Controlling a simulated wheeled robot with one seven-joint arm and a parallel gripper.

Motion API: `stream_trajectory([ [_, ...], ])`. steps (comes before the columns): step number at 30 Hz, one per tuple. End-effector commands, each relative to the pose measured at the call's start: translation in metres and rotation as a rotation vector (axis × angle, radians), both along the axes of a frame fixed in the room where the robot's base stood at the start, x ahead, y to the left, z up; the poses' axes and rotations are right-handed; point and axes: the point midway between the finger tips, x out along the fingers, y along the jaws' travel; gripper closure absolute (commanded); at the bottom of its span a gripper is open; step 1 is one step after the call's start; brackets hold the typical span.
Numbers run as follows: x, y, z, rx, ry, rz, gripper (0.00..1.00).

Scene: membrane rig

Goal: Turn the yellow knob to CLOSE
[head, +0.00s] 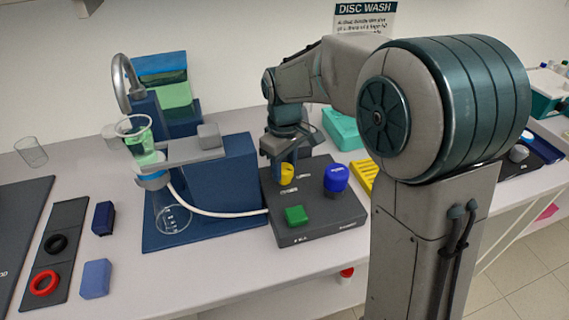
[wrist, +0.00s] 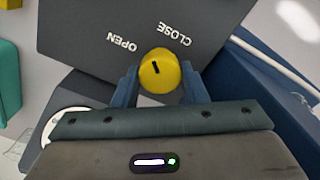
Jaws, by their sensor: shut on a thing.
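The yellow knob (head: 287,174) stands on the dark control box (head: 325,212) in the head view. In the wrist view, the round top of the yellow knob (wrist: 166,79) carries a short black mark, which lies off centre toward the upper left. The OPEN label (wrist: 121,42) is up and left of the knob, and the CLOSE label (wrist: 174,35) is up and slightly right. My gripper (head: 287,163) comes down from above with its blue fingers around the knob. It is shut on the knob, with one finger on each side in the wrist view.
A blue knob (head: 336,178) and a green button (head: 296,215) share the box top close to my gripper. To the left stand a blue filter rig (head: 225,185) with a flask (head: 172,215) and a white hose (head: 212,213). A yellow rack (head: 364,178) is to the right.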

Motion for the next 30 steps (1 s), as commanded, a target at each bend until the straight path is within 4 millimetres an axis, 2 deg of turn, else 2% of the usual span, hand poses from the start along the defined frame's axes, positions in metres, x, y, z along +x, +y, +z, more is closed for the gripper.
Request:
stream_trajectory([
  [18,0.0009,-0.0003,0.0013,0.000,-0.004,-0.560,0.84],
  [30,0.0011,0.0000,0.0014,0.001,-0.003,-0.772,0.84],
])
